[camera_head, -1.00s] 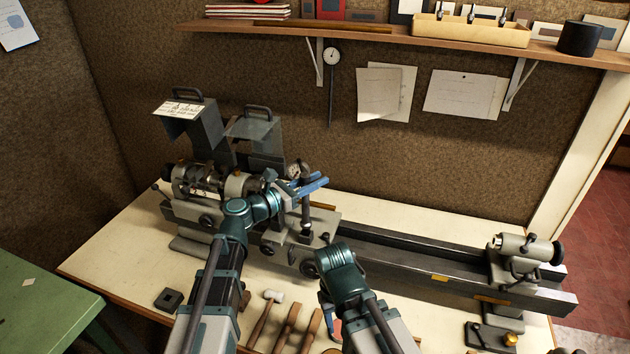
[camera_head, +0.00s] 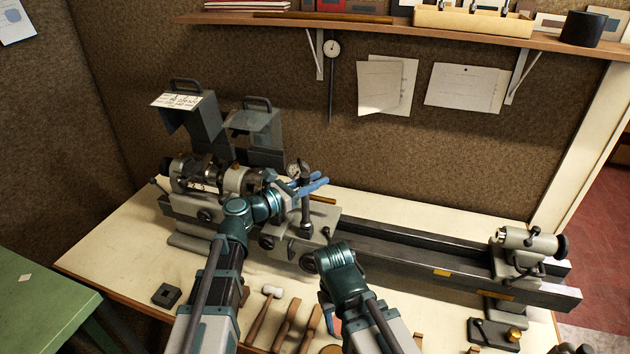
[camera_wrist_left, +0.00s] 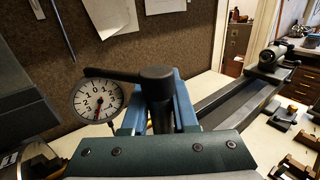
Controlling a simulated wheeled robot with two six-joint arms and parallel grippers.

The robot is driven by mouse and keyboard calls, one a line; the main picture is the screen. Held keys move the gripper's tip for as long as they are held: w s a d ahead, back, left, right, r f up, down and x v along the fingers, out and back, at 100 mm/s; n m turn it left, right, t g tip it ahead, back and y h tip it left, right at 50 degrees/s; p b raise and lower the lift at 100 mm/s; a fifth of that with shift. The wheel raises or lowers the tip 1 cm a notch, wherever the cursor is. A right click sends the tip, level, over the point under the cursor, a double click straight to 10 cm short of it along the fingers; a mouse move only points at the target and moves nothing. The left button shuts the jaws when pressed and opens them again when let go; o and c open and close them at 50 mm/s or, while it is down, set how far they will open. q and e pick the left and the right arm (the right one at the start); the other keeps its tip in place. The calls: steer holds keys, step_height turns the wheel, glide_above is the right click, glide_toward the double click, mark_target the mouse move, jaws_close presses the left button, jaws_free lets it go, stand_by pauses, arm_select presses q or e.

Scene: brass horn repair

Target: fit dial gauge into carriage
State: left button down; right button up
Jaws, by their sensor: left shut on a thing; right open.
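The dial gauge (camera_head: 294,170) has a round white face on a dark upright post with a cap and side arm. The face, with a red needle, shows clearly in the left wrist view (camera_wrist_left: 97,101). My left gripper (camera_head: 318,183) is shut on the gauge's post, its blue fingers to either side of it. The post is upright over the grey carriage (camera_head: 318,222) of the lathe. I cannot tell whether its foot is seated in a hole. My right gripper (camera_head: 329,319) is open, low in front of the carriage, mostly hidden by its wrist.
The headstock (camera_head: 190,180) with raised covers stands left of the carriage. The bed (camera_head: 430,255) runs right to the tailstock (camera_head: 525,250). A hammer (camera_head: 264,310) and other wooden-handled tools lie along the front of the bench. Another dial tool (camera_head: 332,50) hangs on the wall.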

arm_select(q)
steer(key=shift+f+b, duration=0.3)
steer(key=shift+f, duration=0.05)
steer(key=c, duration=0.6)
jaws_free()
steer(key=shift+s, duration=0.1)
steer(key=v, duration=1.3)
steer(key=shift+s+a, duration=0.2)
steer(key=shift+a, duration=0.1)
